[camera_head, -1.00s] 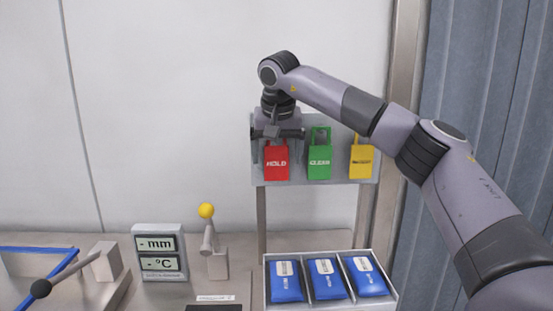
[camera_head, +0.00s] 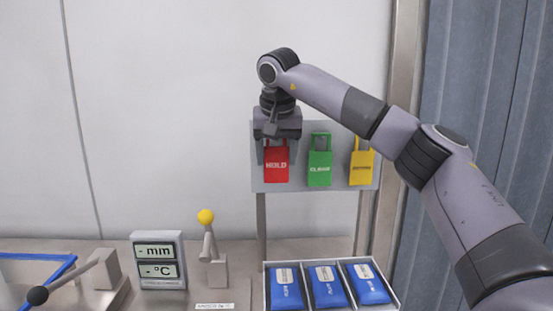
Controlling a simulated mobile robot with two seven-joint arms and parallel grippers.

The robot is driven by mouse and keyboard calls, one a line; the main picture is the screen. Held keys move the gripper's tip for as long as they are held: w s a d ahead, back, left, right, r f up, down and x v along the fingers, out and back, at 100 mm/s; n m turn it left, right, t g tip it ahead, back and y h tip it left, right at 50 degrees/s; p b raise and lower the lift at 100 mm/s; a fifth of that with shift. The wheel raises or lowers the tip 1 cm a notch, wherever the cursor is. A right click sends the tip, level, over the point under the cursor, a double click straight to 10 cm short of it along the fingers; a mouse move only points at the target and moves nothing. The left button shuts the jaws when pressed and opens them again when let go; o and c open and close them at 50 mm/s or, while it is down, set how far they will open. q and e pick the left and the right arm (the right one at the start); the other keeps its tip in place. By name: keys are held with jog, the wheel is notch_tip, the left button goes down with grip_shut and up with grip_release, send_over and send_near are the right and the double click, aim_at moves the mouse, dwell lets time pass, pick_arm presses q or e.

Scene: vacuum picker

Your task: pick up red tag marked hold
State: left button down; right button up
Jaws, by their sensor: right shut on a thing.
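The red tag (camera_head: 276,167) marked HOLD is at the left end of a grey board (camera_head: 340,130). My right gripper (camera_head: 276,146) reaches down over it from above and is shut on the top part of the tag. The tag is upright, in front of the board; whether it still touches its hook cannot be seen behind the gripper. My left gripper is not in view.
A green tag (camera_head: 320,168) and a yellow tag (camera_head: 361,168) hang to the right on the same board. Below are a tray (camera_head: 265,290) of blue packs, a display (camera_head: 159,261) and a yellow-knobbed lever (camera_head: 206,217).

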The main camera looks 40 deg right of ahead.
jog(key=s+a+b, duration=0.2)
jog(key=s+a, duration=0.8)
jog(key=s, duration=0.3)
jog(key=shift+a, duration=0.35)
dwell(0.5)
